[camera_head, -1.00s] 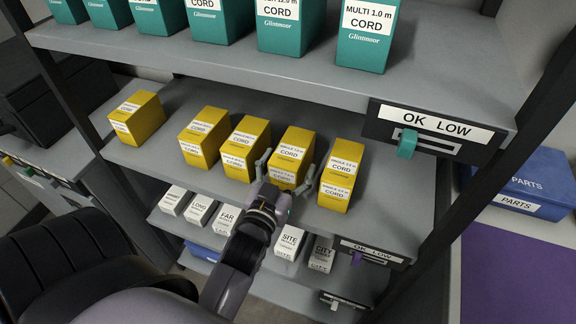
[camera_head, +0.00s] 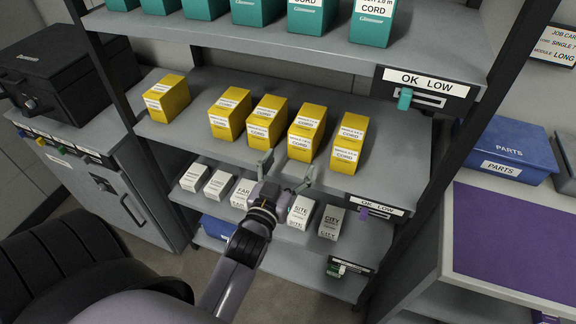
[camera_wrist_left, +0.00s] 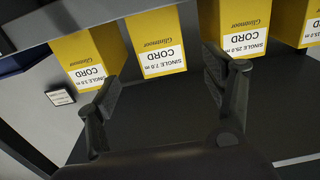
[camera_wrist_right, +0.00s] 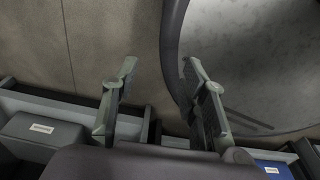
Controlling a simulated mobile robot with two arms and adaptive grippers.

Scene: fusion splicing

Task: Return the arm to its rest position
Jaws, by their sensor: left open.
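My left gripper (camera_head: 287,172) is open and empty. In the head view it is at the front edge of the middle shelf (camera_head: 185,136), below the row of yellow cord boxes. In the left wrist view the two dark fingers (camera_wrist_left: 160,78) are spread wide with nothing between them, and the yellow boxes (camera_wrist_left: 157,45) stand beyond the fingertips. My right gripper (camera_wrist_right: 159,68) shows only in its own wrist view. Its fingers are apart and empty over a brown floor. It is not in the head view.
Teal cord boxes (camera_head: 258,10) stand on the upper shelf. White boxes (camera_head: 219,184) on the lower shelf sit close around my left gripper. A grey cabinet (camera_head: 120,195) stands left, a purple-topped table (camera_head: 520,240) and blue parts bin (camera_head: 512,145) right.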

